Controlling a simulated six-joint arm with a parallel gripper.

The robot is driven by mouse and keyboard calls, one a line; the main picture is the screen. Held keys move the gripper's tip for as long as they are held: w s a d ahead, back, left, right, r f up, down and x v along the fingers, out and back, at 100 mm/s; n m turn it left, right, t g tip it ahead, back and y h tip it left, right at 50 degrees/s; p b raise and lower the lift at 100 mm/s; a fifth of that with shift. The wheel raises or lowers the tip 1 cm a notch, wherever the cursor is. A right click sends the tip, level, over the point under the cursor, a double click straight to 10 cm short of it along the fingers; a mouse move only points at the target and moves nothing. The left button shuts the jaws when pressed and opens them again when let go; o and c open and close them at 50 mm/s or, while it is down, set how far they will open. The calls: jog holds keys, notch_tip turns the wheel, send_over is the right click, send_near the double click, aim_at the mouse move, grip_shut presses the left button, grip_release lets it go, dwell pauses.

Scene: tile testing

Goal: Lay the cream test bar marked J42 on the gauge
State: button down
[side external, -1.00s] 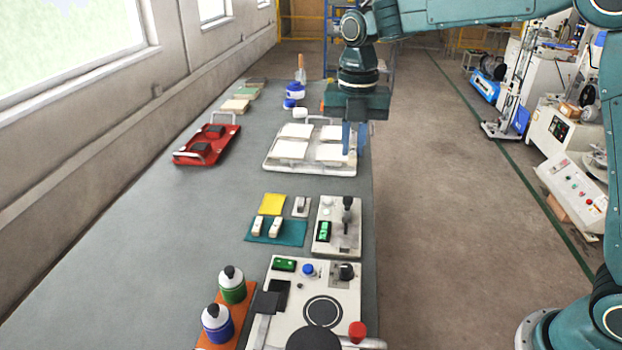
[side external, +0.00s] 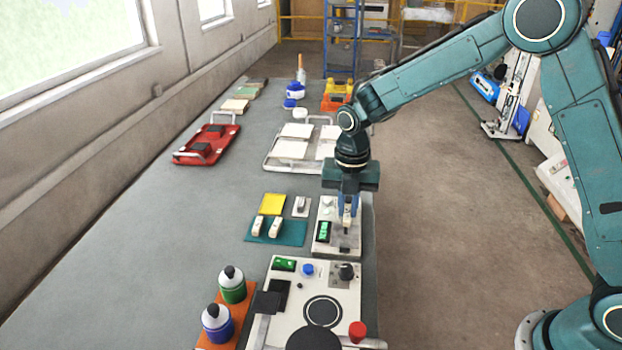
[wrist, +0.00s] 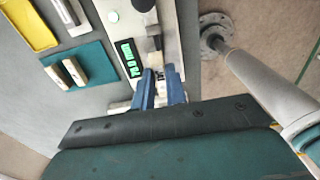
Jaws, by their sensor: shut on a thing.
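The gauge (side external: 324,248) is a pale block with a lit green display and a small post, near the bench's right edge; it also shows in the wrist view (wrist: 116,40). My gripper (side external: 347,212) points down over it. In the wrist view its blue fingers (wrist: 162,88) are shut on a small pale piece, apparently a cream bar, mostly hidden between them. I cannot read a mark on it or tell whether it touches the gauge. Two cream bars (side external: 258,226) (side external: 275,227) lie apart on a teal mat (side external: 292,233); their marks are unreadable.
A yellow pad (side external: 272,204) and a pale pad (side external: 306,213) with a small block lie left of the gauge. A larger control box (side external: 290,330) stands in front. A white tile tray (side external: 283,170) and a red carrier (side external: 185,157) are behind.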

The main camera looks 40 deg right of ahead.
aim_at(346, 233)
jog(key=shift+f, duration=2.4)
jog(key=shift+f, duration=0.15)
jog(key=c, duration=1.4)
grip_release()
jog(key=shift+c, duration=0.2)
notch_tip(346, 233, up, 12)
jog(key=shift+f, duration=0.1)
jog(key=shift+r, duration=0.25)
